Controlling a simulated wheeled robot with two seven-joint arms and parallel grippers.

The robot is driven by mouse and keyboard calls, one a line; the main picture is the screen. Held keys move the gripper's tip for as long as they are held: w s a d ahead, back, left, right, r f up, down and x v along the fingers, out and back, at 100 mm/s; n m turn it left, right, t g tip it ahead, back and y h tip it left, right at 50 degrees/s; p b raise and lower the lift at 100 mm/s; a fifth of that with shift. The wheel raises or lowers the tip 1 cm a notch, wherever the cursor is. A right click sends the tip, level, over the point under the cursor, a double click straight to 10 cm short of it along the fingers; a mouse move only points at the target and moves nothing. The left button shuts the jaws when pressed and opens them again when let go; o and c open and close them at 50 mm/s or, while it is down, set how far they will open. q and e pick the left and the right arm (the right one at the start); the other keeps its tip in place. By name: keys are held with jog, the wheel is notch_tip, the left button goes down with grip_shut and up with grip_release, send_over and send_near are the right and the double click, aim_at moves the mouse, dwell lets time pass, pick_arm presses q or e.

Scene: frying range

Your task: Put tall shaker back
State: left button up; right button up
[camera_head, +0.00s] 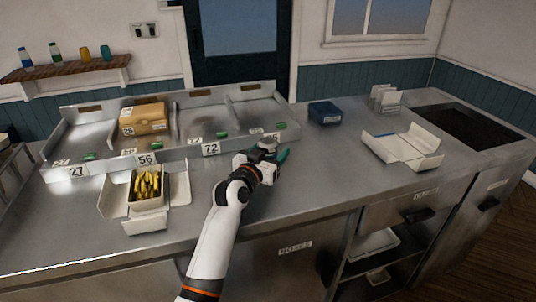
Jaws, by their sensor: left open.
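I cannot make out a tall shaker for certain. Several small bottles and shakers stand on the wooden wall shelf (66,69) at the upper left, among them a yellow one (84,54) and a teal one (105,52). My left gripper (279,157) is over the steel counter (310,180), just in front of the divided bin rack's right end. It is open, with dark and teal parts at its tip, and I see nothing held in it. My wrist hides part of the counter there. My right gripper is out of view.
The divided steel rack (190,122) holds a brown carton (143,118). An open box of yellow fries (147,187) sits front left. A blue box (324,112), an open white box (404,149) and a dark fryer or hob (463,124) lie right. The counter's middle right is clear.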

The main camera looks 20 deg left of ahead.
pick_arm(q)
jog(key=s, duration=0.4)
jog(key=s+a, duration=0.1)
jog(key=s, duration=0.3)
jog(key=s+a+b, duration=0.1)
jog(key=s, duration=0.2)
jog(key=shift+s+a, duration=0.1)
jog(key=shift+s, duration=0.3)
